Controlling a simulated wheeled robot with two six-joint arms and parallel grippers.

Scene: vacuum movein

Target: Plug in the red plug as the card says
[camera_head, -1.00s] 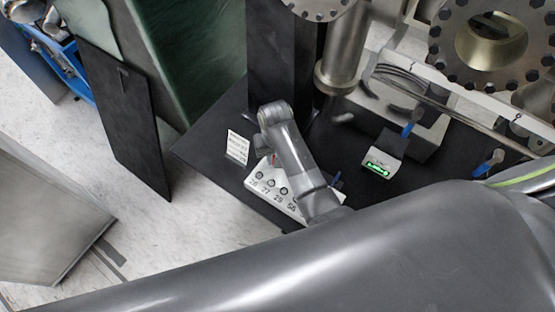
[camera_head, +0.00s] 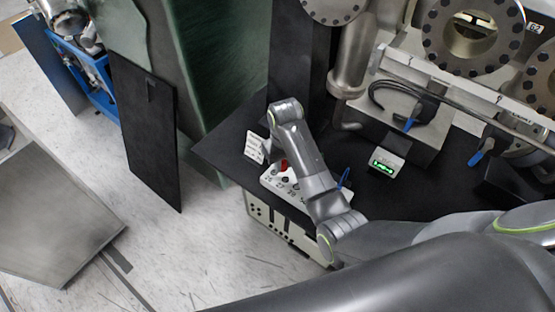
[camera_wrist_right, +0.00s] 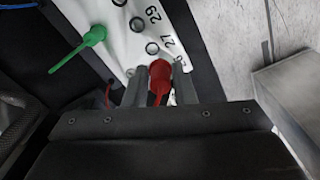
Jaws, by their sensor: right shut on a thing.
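The white numbered panel (camera_head: 298,192) lies on the black surface, with sockets labelled 26, 27, 29 and more. The card (camera_head: 254,148) stands beside its left end; its text is too small to read. The red plug (camera_head: 284,165) is over the panel's 26 end, partly behind my right arm. In the right wrist view my right gripper (camera_wrist_right: 160,86) is shut on the red plug (camera_wrist_right: 158,78). Its head covers the place beside label 26; whether it is seated in the socket cannot be told. The 27 socket (camera_wrist_right: 152,48) is bare. My left gripper is not in view.
A small box with a green display (camera_head: 386,165) and a blue-handled part (camera_head: 412,122) are at the right. Metal flanged pipework (camera_head: 470,40) stands behind. A black upright board (camera_head: 147,135) is left.

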